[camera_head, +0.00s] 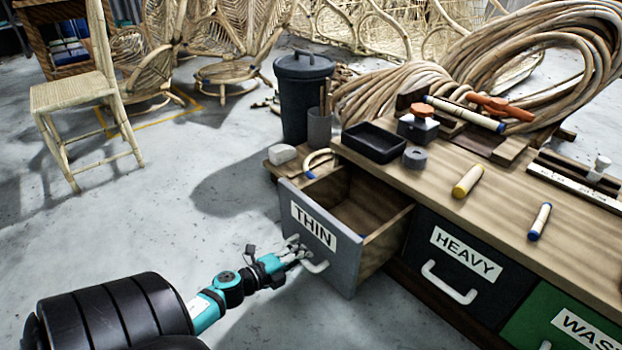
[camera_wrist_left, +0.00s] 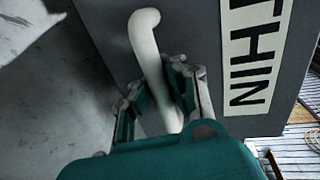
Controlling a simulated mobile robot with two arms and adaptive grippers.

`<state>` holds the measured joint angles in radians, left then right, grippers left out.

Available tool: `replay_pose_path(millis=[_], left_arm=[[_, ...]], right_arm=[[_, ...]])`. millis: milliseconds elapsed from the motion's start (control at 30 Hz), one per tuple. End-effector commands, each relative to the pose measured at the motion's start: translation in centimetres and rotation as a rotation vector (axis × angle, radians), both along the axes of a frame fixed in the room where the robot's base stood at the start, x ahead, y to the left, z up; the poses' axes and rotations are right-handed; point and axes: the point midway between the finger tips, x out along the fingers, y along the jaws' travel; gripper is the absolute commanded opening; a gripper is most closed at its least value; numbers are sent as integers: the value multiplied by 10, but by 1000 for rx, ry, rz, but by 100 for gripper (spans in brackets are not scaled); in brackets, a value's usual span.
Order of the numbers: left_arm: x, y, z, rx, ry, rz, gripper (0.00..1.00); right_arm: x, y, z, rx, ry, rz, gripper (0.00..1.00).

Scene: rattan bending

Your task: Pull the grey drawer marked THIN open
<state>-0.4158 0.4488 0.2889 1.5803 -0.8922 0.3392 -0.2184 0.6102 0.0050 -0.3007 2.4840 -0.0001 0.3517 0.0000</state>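The grey drawer marked THIN (camera_head: 344,269) is at the left end of the wooden bench and stands pulled well out. Its wooden inside (camera_head: 362,207) shows and looks empty where visible. Its white handle (camera_head: 318,267) is on the front below the label. My left gripper (camera_head: 297,252) is at this handle. In the left wrist view, its two fingers (camera_wrist_left: 160,98) lie on either side of the white handle (camera_wrist_left: 146,40) and look closed on it, with the THIN label (camera_wrist_left: 256,55) to the right. My right gripper is not in view.
The black HEAVY drawer (camera_head: 490,296) and green drawer (camera_head: 538,325) are shut to the right. The bench top (camera_head: 440,185) holds a black tray (camera_head: 374,143), tubes and rattan coils. A dark bin (camera_head: 303,95) stands behind the drawer. Floor on the left is clear up to a chair (camera_head: 75,92).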

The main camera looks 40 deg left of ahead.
Motion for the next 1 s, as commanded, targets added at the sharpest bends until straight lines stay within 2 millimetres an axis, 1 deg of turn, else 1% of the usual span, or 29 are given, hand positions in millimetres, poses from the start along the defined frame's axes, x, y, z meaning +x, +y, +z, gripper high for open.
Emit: replay_pose_path(millis=[33,433,733,1000], left_arm=[[-1,0,3,-1,-5,0,0],[-2,0,3,-1,-7,-1,0],[-3,0,2,-1,-4,-1,40],[-4,0,1,0,-1,0,40]], right_arm=[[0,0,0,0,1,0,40],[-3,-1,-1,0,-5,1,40],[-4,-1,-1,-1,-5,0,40],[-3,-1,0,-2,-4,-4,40]])
